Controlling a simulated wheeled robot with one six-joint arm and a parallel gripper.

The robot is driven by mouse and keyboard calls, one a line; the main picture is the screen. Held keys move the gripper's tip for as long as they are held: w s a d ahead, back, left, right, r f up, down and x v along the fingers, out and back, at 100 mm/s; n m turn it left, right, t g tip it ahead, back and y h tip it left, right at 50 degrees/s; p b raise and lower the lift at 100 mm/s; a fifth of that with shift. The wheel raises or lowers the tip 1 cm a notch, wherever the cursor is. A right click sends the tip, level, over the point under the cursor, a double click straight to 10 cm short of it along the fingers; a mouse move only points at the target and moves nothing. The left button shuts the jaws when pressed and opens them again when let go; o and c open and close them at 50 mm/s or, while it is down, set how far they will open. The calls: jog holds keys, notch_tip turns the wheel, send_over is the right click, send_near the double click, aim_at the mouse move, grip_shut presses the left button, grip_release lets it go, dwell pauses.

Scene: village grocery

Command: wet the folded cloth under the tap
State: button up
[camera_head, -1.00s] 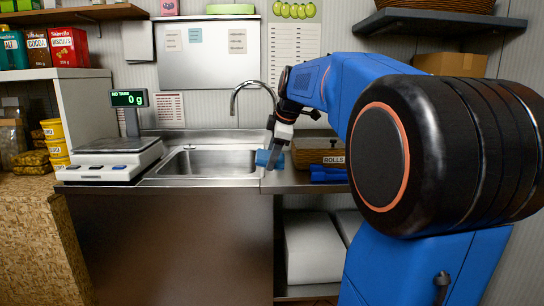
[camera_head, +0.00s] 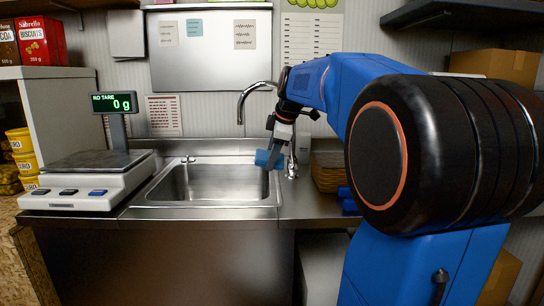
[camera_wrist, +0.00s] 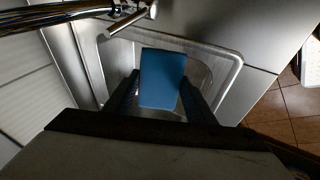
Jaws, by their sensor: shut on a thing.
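My gripper (camera_head: 272,160) is shut on the folded cloth (camera_head: 264,159), a small blue block-like pad. It holds the cloth above the right side of the steel sink (camera_head: 187,183). In the wrist view the cloth (camera_wrist: 162,78) sits between the two fingers with the basin below it. The tap (camera_head: 253,89) is a curved chrome spout behind the sink, its mouth over the basin to the left of the cloth. The cloth is apart from the tap in the head view. No water stream is visible. The spout (camera_wrist: 128,20) also shows at the top of the wrist view.
A scale (camera_head: 91,178) reading 0 g stands left of the sink. A wicker basket (camera_head: 327,171) and blue items (camera_head: 347,198) are on the counter to the right. A shelf (camera_head: 455,15) hangs at upper right. The counter's front edge is clear.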

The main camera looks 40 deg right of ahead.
aim_at(263, 158)
jog(key=w+f, duration=0.2)
jog(key=w, duration=1.1)
jog(key=shift+w+d+f, duration=0.35)
jog(key=shift+d+f, duration=0.05)
dwell(0.3)
dwell(0.5)
jog(key=shift+s+a, duration=0.15)
jog(key=shift+s, duration=1.85)
jog(key=shift+s+a, duration=0.1)
jog(key=shift+s, duration=1.9)
jog(key=shift+s+a+r, duration=0.1)
jog(key=shift+s+r, duration=0.9)
jog(key=shift+s, duration=0.25)
jog(key=shift+s+r, duration=1)
jog(key=shift+s, duration=0.2)
